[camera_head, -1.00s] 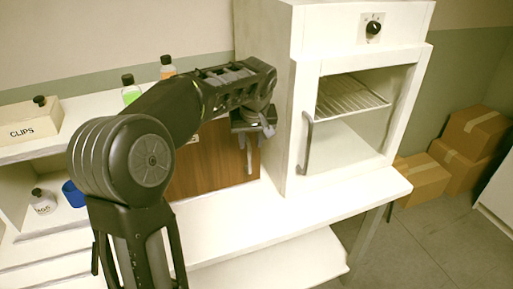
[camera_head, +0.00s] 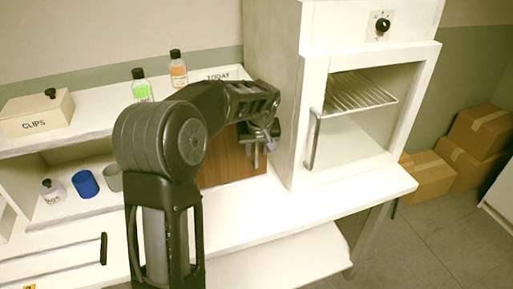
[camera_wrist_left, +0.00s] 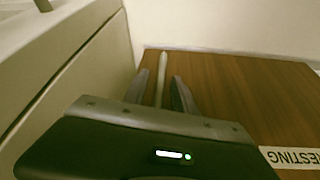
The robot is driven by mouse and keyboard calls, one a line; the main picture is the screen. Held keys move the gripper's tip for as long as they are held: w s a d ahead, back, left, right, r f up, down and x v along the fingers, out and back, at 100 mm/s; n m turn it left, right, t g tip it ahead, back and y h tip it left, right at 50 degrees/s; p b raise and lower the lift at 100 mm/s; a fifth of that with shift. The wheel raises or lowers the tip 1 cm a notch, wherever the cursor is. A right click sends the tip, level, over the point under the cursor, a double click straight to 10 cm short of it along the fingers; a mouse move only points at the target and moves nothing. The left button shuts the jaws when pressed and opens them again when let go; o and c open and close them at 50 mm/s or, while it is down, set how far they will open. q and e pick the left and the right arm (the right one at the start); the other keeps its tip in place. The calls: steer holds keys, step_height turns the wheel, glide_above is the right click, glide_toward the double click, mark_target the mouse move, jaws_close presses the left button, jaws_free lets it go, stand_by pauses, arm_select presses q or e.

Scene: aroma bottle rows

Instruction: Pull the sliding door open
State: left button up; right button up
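The sliding door is a brown wood panel (camera_head: 225,168) in the shelf unit, beside the white oven-like cabinet. It fills much of the left wrist view (camera_wrist_left: 235,100), where a label reading "RESTING" shows. A pale upright bar (camera_wrist_left: 162,75), apparently its handle, stands between my left gripper's fingers. My left gripper (camera_head: 258,152) is at the panel's right end, close to the cabinet's side. In the left wrist view its fingers (camera_wrist_left: 161,92) are apart, with gaps visible on both sides of the bar. My arm hides the panel's left part. My right gripper is out of view.
Green (camera_head: 142,88) and orange (camera_head: 178,70) bottles and a clips box (camera_head: 36,114) stand on the shelf top. A blue cup (camera_head: 85,184) is below.

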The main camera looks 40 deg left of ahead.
arm_select(q)
jaws_close()
stand_by(0.3)
stand_by(1.2)
